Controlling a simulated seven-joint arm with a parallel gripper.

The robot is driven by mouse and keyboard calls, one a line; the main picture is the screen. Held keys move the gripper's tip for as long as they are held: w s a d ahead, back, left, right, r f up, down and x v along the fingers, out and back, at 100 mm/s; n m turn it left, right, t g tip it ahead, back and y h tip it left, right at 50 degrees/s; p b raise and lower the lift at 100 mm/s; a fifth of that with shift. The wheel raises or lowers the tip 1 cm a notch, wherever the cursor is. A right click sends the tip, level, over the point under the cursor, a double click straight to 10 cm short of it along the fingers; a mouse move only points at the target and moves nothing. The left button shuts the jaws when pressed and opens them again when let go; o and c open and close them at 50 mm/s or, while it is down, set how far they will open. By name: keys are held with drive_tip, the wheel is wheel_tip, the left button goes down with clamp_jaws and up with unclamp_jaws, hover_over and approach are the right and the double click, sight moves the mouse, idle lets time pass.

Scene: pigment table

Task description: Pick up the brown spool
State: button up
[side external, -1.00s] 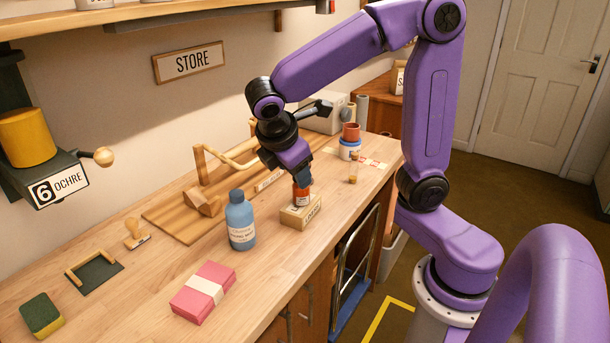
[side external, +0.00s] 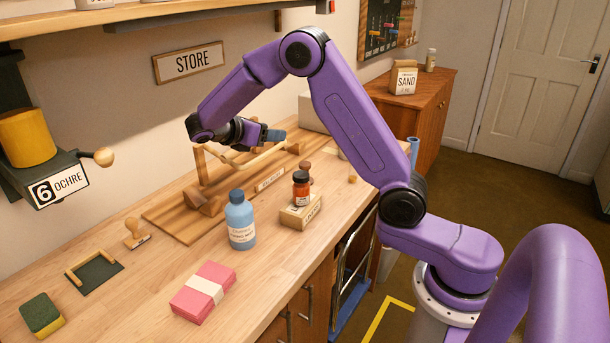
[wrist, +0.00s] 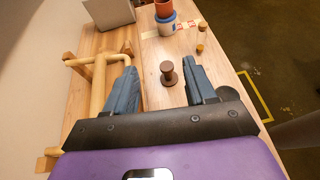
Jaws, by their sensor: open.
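The brown spool (wrist: 168,73) stands upright on the bench in the wrist view, its round top and narrower waist visible. In the side view the spool (side external: 306,168) is partly hidden behind the dark-capped jar. My gripper (wrist: 161,71) is open and empty. In the wrist view the spool appears between the two blue-grey fingers, nearer the right one, with bench around it. In the side view my gripper (side external: 271,135) is up over the wooden frame, pointing right, clear of the spool.
A blue-banded pot (wrist: 167,25) and small cork-like pieces (wrist: 200,48) lie beyond. A blue bottle (side external: 240,222) stands nearer.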

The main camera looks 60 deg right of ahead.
wheel_tip(320, 180, down, 12)
drive_tip(key=shift+a+f, duration=0.1)
drive_tip(key=shift+f, duration=0.25)
drive_tip(key=x, duration=1.7)
drive_tip(key=shift+f, duration=0.15)
clamp_jaws()
